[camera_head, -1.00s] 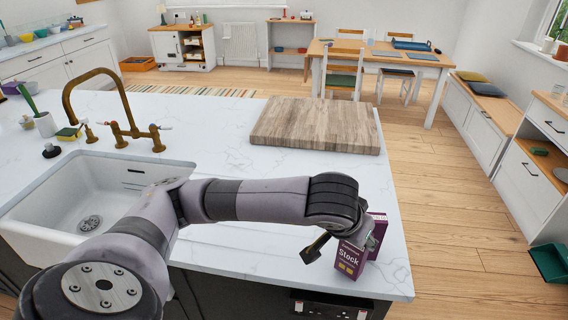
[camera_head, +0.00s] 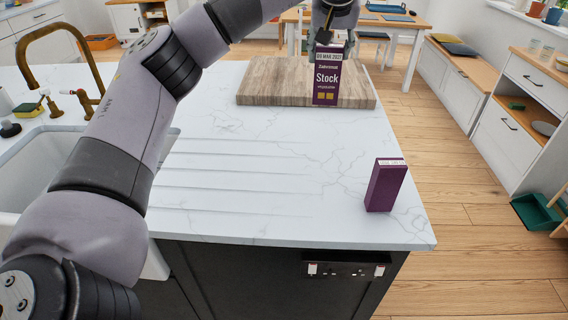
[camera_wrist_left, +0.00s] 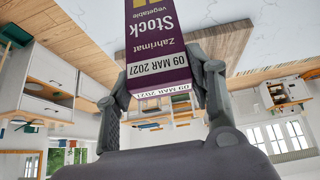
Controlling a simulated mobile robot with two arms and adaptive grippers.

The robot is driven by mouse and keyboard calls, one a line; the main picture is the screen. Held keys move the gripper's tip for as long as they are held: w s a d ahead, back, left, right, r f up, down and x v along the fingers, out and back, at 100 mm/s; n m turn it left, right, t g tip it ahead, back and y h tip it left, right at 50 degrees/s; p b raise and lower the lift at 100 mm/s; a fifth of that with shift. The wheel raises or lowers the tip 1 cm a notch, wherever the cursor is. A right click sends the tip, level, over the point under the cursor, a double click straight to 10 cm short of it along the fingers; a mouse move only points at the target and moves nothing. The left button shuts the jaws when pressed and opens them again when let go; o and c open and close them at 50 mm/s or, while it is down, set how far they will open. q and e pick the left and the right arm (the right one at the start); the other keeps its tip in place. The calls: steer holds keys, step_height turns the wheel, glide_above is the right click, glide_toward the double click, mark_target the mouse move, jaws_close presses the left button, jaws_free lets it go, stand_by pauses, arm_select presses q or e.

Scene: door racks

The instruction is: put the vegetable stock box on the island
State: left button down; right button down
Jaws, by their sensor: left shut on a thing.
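A purple vegetable stock box (camera_head: 327,84) with a white date strip on top is upright in my left gripper (camera_head: 331,40). It appears in front of the wooden board on the island (camera_head: 250,175); I cannot tell if its bottom touches anything. In the left wrist view my left gripper (camera_wrist_left: 160,82) has its fingers on both sides of the stock box (camera_wrist_left: 158,35), at its dated top end. A second purple box (camera_head: 386,187) stands upright on the island's front right part, apart from the gripper. The label side of this second box is hidden.
The thick wooden board (camera_head: 270,82) lies on the far part of the island. A sink (camera_head: 40,165) and brass tap (camera_head: 60,50) are at left, partly behind my arm. The white worktop between board and second box is clear. Sockets (camera_head: 345,267) are on the island's front.

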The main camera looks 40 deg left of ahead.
mark_target(323, 95)
arm_select(q)
steer(key=shift+a+r, duration=0.3)
steer(key=shift+r, duration=0.45)
steer(key=shift+w+a+r, duration=0.1)
steer(key=shift+r, duration=0.05)
step_height(323, 95, down, 15)
steer(key=shift+p, duration=0.4)
step_height(323, 95, down, 4)
steer(key=shift+a+f, duration=0.1)
steer(key=shift+f, duration=0.15)
arm_select(e)
steer(key=shift+s+a+r, duration=0.25)
steer(key=shift+a+r, duration=0.15)
steer(key=shift+a, duration=0.1)
